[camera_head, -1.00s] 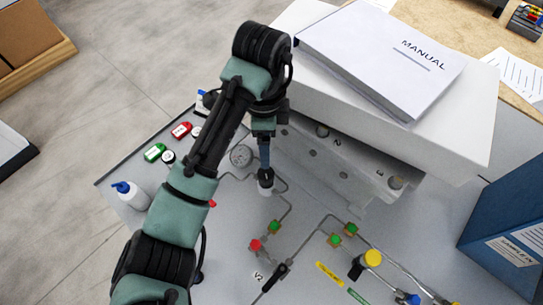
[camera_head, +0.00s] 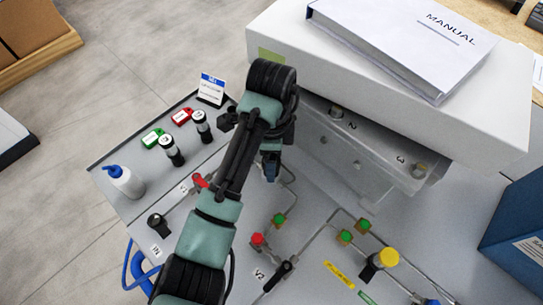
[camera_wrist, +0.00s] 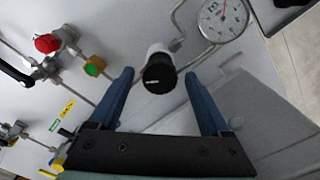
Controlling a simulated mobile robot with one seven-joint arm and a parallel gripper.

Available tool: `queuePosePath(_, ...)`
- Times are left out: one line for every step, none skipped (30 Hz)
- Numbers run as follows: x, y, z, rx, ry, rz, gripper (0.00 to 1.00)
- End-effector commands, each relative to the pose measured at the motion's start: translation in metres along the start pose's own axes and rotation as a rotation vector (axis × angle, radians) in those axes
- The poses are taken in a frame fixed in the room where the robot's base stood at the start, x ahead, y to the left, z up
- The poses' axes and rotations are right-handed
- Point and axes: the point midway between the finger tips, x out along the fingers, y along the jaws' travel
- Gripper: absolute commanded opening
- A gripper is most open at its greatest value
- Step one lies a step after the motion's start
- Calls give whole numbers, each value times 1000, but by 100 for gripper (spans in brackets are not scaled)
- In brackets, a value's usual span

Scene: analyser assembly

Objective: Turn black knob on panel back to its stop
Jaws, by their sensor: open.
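The black knob (camera_wrist: 159,73) shows in the wrist view as a round black cap with a white line across its face. It sits on a white cylindrical body. My gripper (camera_wrist: 159,77) is open, with one blue finger on each side of the knob in the picture and visible gaps to both. I cannot tell whether the fingertips reach down to the knob's height. In the head view my gripper (camera_head: 271,168) points down over the panel (camera_head: 235,270), partly behind my arm. The knob is hidden there.
A round gauge (camera_wrist: 222,18) is beside the knob. A red knob (camera_wrist: 47,43), a green fitting (camera_wrist: 94,66) and pipes lie left. A white housing (camera_head: 400,110) bearing the manual (camera_head: 405,45) overhangs the panel. A white bottle (camera_head: 125,181) stands at the left edge.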

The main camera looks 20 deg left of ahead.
Motion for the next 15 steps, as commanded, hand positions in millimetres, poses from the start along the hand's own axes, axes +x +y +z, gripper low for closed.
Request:
queuePosePath(0,0,0,0,0,0,82)
queuePosePath(0,0,0,0,0,0,82)
queuePosePath(0,0,0,0,0,0,82)
queuePosePath(0,0,0,0,0,0,82)
queuePosePath(0,0,0,0,0,1,82)
queuePosePath(0,0,0,0,0,1,76)
queuePosePath(0,0,0,0,0,1,71)
queuePosePath(0,0,0,0,0,1,65)
queuePosePath(0,0,0,0,0,1,58)
queuePosePath(0,0,0,0,0,1,53)
queuePosePath(0,0,0,0,0,1,47)
queuePosePath(0,0,0,0,0,1,40)
queuePosePath(0,0,0,0,0,1,35)
queuePosePath(0,0,0,0,0,1,29)
queuePosePath(0,0,0,0,0,1,22)
